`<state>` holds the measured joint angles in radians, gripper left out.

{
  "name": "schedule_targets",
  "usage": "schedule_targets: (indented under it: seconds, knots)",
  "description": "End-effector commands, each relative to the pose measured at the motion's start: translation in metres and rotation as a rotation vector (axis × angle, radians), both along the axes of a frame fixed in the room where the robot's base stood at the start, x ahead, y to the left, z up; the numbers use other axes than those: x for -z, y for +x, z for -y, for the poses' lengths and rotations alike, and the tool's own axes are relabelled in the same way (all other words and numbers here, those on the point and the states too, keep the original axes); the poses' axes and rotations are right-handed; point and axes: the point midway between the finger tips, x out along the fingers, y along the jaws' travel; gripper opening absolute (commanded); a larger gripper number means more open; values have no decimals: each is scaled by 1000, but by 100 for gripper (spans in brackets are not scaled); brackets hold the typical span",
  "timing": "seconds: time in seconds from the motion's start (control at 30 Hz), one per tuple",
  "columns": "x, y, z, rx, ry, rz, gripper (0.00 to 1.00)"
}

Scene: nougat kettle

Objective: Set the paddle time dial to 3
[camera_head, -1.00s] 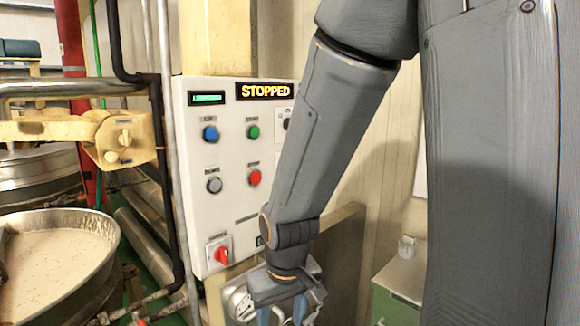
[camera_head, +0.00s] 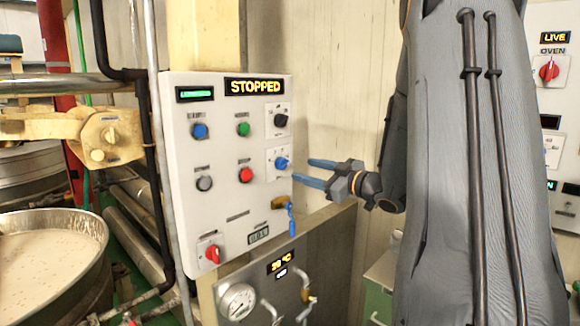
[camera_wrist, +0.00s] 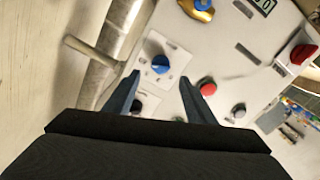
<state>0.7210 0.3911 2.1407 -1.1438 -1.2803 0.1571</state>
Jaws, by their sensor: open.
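The white control panel (camera_head: 215,220) carries two dials on square scale plates at its right edge: a black-knobbed dial (camera_head: 280,120) above and a blue-knobbed dial (camera_head: 281,163) below. Their labels and numbers are too small to read, so I cannot tell which is the paddle time dial. My gripper (camera_head: 302,169) is open and empty, just right of the blue dial. In the wrist view the blue dial (camera_wrist: 160,63) appears between the two fingertips (camera_wrist: 159,77), apart from them.
The panel also has blue, green, grey and red buttons (camera_head: 245,174), a red rotary switch (camera_head: 212,253) and a blue-handled lever (camera_head: 290,217). A "STOPPED" display (camera_head: 254,86) is lit. A steel box with a gauge (camera_head: 237,301) stands below. A kettle (camera_head: 50,265) is at left.

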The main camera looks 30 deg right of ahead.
Motion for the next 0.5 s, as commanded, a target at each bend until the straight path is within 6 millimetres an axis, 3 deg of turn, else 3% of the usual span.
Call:
schedule_targets:
  seconds: [0.17,0.5]
  knots:
    - [-2,13,-6,-15,2,8,50]
    - [-3,59,-23,-12,2,8,50]
